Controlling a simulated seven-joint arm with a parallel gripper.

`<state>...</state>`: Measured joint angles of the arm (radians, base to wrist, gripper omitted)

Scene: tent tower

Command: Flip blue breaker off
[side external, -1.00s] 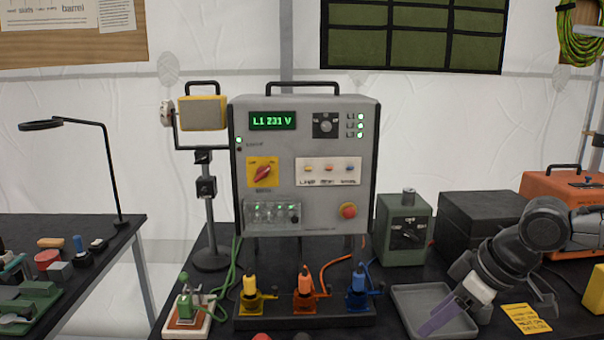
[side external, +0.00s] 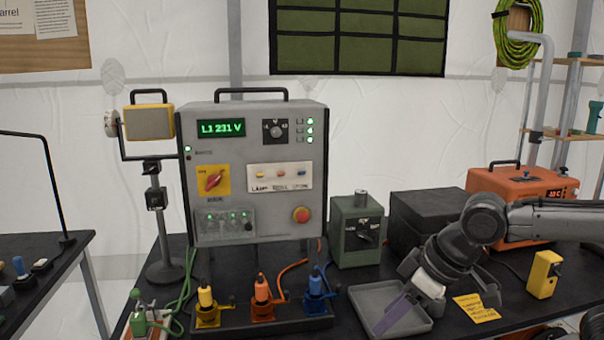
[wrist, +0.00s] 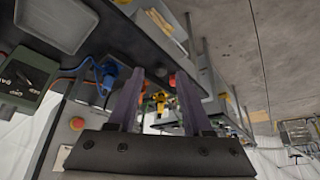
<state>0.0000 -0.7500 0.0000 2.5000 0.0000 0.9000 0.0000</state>
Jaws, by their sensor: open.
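The blue breaker (side external: 316,284) is the right one of three lever breakers on a black base, beside the orange breaker (side external: 262,290) and the yellow breaker (side external: 206,298). Its lever looks upright. In the wrist view the blue breaker (wrist: 108,74) is left of my fingers and apart from them. My gripper (side external: 388,326) has purple fingers pointing down-left, over the grey tray and right of the blue breaker. In the wrist view my gripper (wrist: 160,78) has its two fingers spread with nothing held between them.
The grey tray (side external: 418,322) lies under my gripper. A grey panel (side external: 262,225) with a green display reading L1 231 V stands behind the breakers. A green box (side external: 352,248), a black case and an orange case stand along the back. Cables run behind the breakers.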

